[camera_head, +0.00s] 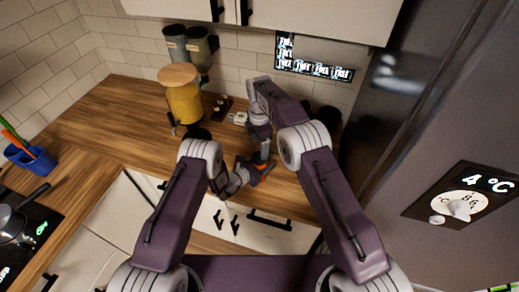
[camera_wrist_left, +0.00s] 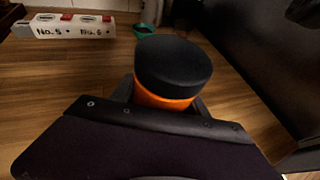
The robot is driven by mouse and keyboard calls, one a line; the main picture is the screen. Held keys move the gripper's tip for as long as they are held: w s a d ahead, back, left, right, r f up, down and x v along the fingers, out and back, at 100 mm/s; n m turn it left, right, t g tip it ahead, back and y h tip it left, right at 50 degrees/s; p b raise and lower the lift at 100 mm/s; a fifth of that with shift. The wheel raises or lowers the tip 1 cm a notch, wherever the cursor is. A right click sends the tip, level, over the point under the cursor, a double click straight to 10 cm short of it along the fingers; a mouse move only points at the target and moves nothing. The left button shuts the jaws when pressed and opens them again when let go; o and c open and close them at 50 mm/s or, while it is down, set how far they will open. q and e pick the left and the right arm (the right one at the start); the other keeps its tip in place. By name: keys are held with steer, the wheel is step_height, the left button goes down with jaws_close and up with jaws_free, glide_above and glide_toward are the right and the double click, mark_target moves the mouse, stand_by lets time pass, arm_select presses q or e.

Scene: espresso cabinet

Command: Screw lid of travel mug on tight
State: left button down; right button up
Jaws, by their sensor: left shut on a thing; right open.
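The travel mug, orange with a black top, stands between my left gripper's fingers (camera_wrist_left: 163,104); its orange body (camera_wrist_left: 162,96) shows below the black lid (camera_wrist_left: 173,63) in the left wrist view. The lid sits on the body and looks level; whether it is tight cannot be told. In the head view only a small orange patch of the mug (camera_head: 261,156) shows near the counter's front edge. My left gripper (camera_head: 256,172) reaches it from the left and is shut on the body. My right gripper (camera_head: 264,151) points down close above the mug, open, its fingertips mostly hidden.
A yellow canister with a wooden lid (camera_head: 183,102) stands behind to the left. A white box marked No. 5 and No. 6 (camera_wrist_left: 68,27) and a green ring (camera_wrist_left: 144,29) lie behind the mug. The fridge (camera_head: 440,120) walls the right side.

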mark_target(259, 157)
steer(key=shift+r+n, duration=0.5)
steer(key=shift+r, duration=0.05)
steer(key=shift+f, duration=4.05)
steer(key=c, duration=1.4)
steer(key=m, duration=0.3)
steer(key=shift+c, duration=0.3)
steer(key=o, duration=1.5)
steer(key=shift+o, duration=0.2)
steer(key=shift+s, duration=0.1)
